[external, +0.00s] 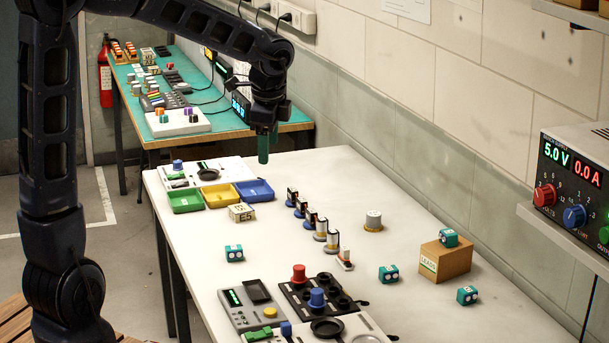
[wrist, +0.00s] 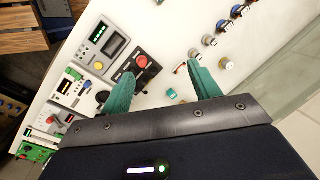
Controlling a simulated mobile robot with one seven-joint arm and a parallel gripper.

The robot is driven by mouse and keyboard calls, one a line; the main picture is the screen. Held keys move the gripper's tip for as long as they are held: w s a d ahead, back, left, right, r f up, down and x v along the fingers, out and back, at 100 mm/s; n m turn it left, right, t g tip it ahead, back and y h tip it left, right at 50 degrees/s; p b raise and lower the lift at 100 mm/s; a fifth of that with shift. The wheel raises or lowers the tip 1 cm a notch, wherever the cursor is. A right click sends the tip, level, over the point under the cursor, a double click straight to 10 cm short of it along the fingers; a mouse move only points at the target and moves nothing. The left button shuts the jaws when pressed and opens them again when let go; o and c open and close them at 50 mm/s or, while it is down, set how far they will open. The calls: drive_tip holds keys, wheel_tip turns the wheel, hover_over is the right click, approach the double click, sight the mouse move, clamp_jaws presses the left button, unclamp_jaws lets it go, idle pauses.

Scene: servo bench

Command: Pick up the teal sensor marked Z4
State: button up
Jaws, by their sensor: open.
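Several small teal sensors with white round faces are on the white bench. One sensor (external: 234,253) stands alone left of the middle. Another (external: 388,273) lies on the bench left of a cardboard box, one (external: 448,237) sits on top of that box, and one (external: 467,295) lies in front of it. Their markings are too small to read, so I cannot tell which is Z4. My gripper (external: 264,146), with teal fingers, hangs high over the far end of the bench, away from them. In the wrist view it is open and empty (wrist: 160,82); a teal sensor (wrist: 172,94) shows below, between the fingers.
The cardboard box (external: 444,264) stands at the right. A row of small upright parts (external: 320,229) and a spool (external: 373,221) occupy the middle. Green, yellow and blue trays (external: 222,195) are at the far left. Control panels (external: 254,306) fill the near edge. The right foreground is clear.

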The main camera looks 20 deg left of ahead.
drive_tip(key=w+d+f+m+g, duration=0.1)
drive_tip(key=w+d+f+m, duration=0.7)
drive_tip(key=d, duration=0.5)
drive_tip(key=m+g+h, duration=0.1)
drive_tip(key=m, duration=0.4)
hover_over(389, 268)
wheel_tip(389, 268, down, 11)
drive_tip(key=shift+n, duration=0.3)
wheel_tip(389, 268, down, 10)
drive_tip(key=shift+w, duration=0.1)
drive_tip(key=c, duration=1.1)
